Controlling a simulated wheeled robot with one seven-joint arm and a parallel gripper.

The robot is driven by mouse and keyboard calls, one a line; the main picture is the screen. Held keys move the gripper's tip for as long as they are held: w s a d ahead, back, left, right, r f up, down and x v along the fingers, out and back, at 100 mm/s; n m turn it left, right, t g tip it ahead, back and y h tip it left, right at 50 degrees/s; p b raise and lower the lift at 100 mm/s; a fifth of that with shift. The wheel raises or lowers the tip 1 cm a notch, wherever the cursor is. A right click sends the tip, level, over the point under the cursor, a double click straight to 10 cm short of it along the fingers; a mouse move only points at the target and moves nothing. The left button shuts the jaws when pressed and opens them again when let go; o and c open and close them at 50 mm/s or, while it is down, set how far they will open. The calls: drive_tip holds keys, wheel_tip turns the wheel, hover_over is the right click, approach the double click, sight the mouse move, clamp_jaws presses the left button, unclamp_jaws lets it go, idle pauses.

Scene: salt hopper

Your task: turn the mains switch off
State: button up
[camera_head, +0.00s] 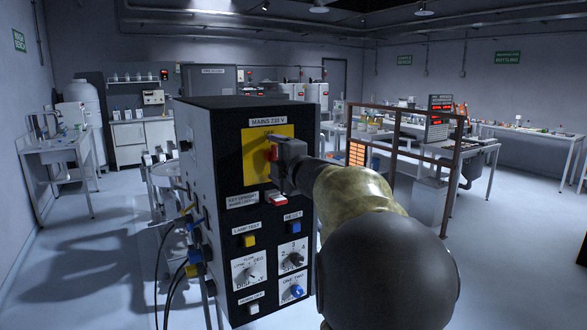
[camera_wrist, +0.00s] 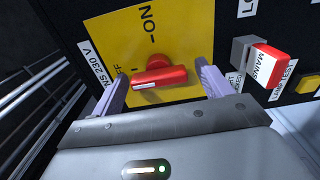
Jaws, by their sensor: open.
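The mains switch is a red rotary handle (camera_wrist: 160,77) on a yellow plate (camera_wrist: 185,30) under the label "MAINS 230 V". In the head view a bit of the red handle (camera_head: 273,153) shows beside my gripper (camera_head: 288,166), which covers part of the yellow plate (camera_head: 257,140). In the wrist view my gripper (camera_wrist: 162,72) is open, with one finger on each side of the handle. I cannot tell whether either finger touches it. The handle lies nearly level across the wrist picture, with a white line on its left part. "ON" reads above it; a partly hidden "F" is at left.
The black control box (camera_head: 225,200) carries a red-and-white rocker (camera_wrist: 268,62) beside the plate, a yellow button (camera_head: 249,240), a blue button (camera_head: 295,227) and several dials. Cables (camera_head: 172,270) plug into its left side. A brown rail (camera_head: 400,155) stands behind at right.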

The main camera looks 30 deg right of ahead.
drive_tip(key=s+b, duration=0.1)
drive_tip(key=s, duration=1.6)
drive_tip(key=shift+d, duration=0.3)
drive_tip(key=shift+w, duration=0.1)
drive_tip(key=w+a+f+m+g+h+p, duration=0.1)
drive_tip(key=w+a+f+m+g+p, duration=0.15)
drive_tip(key=f+m, duration=0.45)
drive_tip(key=w+a+f+m+g+h+p, duration=0.1)
drive_tip(key=a+f+m+g+h+p, duration=0.25)
drive_tip(key=f, duration=0.55)
drive_tip(key=s+a+f+m+g+y+p, duration=0.4)
drive_tip(key=s+a+f+m+g, duration=0.4)
drive_tip(key=s+a+f, duration=0.4)
drive_tip(key=shift+s+f+g, duration=0.7)
drive_tip(key=shift+s+f, duration=0.25)
